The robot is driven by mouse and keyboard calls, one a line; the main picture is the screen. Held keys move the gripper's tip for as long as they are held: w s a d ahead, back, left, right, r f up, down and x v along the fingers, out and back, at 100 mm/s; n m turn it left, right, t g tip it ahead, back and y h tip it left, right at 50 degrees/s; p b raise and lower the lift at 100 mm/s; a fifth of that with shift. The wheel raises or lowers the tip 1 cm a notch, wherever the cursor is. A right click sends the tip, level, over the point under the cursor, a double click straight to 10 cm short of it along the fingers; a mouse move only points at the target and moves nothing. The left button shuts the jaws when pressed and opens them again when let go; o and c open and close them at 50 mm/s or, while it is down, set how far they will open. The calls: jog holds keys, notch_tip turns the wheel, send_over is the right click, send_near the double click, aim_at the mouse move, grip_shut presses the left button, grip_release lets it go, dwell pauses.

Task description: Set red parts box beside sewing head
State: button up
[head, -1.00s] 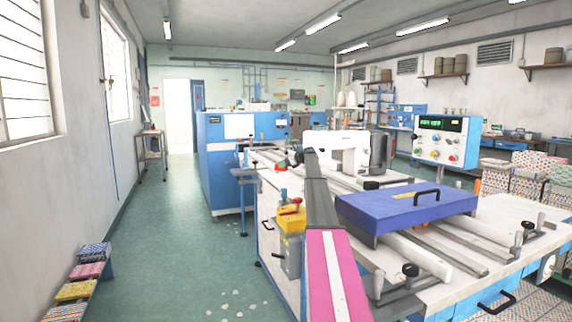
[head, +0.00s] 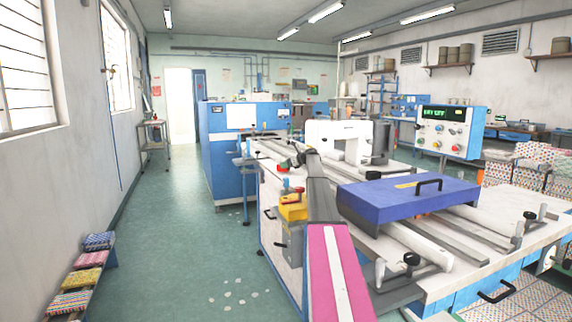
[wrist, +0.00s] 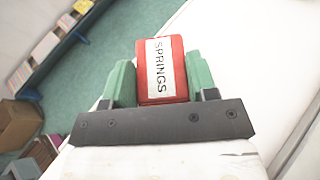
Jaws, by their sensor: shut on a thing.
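The red parts box (wrist: 162,85) has a white label reading SPRINGS. In the wrist view it sits between the two green fingers of my gripper (wrist: 160,66), which is shut on it. In the head view a small red and green patch (head: 284,163), probably the box and fingers, shows at the far end of my arm, mostly hidden behind it. The white sewing head (head: 340,133) stands on the long machine table, to the right of that patch. I cannot tell the box's height above the table.
A blue-violet cover (head: 408,200) with a black handle lies over the rails on the near table. A yellow box with a red knob (head: 293,207) is at its left edge. A control panel (head: 450,133) stands at right.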

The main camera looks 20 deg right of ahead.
jog(key=shift+f, duration=0.5)
dwell(0.4)
jog(key=o, duration=1)
jog(key=shift+o, duration=0.2)
notch_tip(320, 180, up, 4)
jog(key=shift+f, duration=0.1)
jog(key=s+a+r, duration=0.3)
jog(key=a+r, duration=0.4)
jog(key=a, duration=0.4)
jog(key=shift+a, duration=0.15)
